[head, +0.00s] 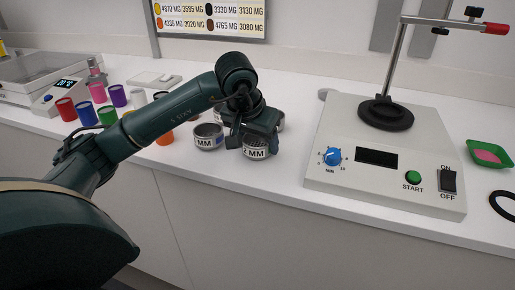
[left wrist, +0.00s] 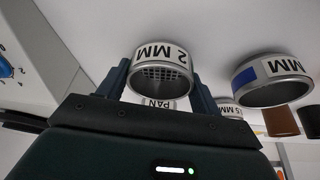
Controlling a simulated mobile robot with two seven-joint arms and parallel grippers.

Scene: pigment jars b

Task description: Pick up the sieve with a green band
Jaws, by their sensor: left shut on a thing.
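My left gripper (head: 255,140) points down with its fingers on either side of a round metal sieve marked 2 MM (head: 257,153), and is shut on it. In the left wrist view this sieve (left wrist: 163,54) sits between the two fingers, with its mesh showing. I cannot make out a green band on it. Whether it touches the counter is unclear. A sieve with a blue patch on its label (head: 208,138) stands just left of it; it also shows in the left wrist view (left wrist: 272,82). My right gripper is not in view.
A container marked PAN (left wrist: 158,104) and another marked sieve (left wrist: 231,110) are behind the held sieve. A machine with a START button (head: 385,160) stands close to the right. Several coloured jars, including a green one (head: 108,115), stand left. The counter's front edge is near.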

